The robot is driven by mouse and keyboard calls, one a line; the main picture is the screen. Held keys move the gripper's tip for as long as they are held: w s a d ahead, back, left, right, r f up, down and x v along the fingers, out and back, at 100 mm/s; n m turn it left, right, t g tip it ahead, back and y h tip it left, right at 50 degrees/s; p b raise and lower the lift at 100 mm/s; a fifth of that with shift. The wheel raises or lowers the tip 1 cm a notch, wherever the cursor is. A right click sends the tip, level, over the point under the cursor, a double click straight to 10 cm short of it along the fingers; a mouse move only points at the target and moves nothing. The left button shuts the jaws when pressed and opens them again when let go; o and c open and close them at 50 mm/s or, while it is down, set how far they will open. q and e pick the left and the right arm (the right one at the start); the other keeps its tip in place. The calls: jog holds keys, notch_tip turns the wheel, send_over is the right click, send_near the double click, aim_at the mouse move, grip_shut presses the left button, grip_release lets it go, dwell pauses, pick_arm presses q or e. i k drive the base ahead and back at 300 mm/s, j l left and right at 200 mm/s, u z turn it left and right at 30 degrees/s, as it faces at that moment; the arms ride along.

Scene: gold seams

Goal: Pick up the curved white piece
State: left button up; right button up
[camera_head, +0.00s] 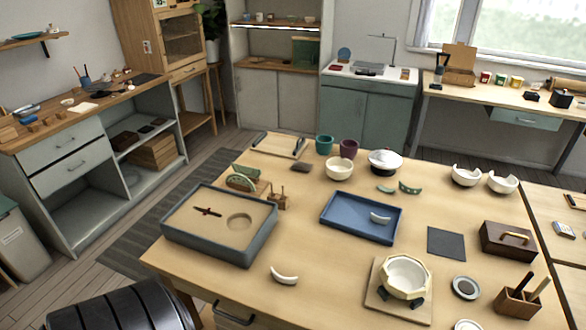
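A curved white piece (285,276) lies on the bare wooden table (330,275), near its front edge and to the right of the grey sand box. A second, similar curved white piece (380,218) lies inside the blue tray (345,224), towards its right side. Both look like small crescent shards. Nothing covers either one. Neither of my grippers shows in the head view.
A grey sand-filled box (262,247) stands left. A white bowl with gold seams (405,275) sits on a wooden board at front right. Broken white bowls (466,176), green shards (410,188) and a dark mat (446,243) lie farther off. Table around the front white piece is clear.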

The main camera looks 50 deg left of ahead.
aim_at(282, 280)
jog(key=i+j+u, duration=0.2)
jog(key=u, duration=0.25)
jog(key=i+u, duration=0.45)
jog(key=u, duration=0.95)
jog(key=k+l+z, duration=0.3)
jog(key=i+j, duration=0.1)
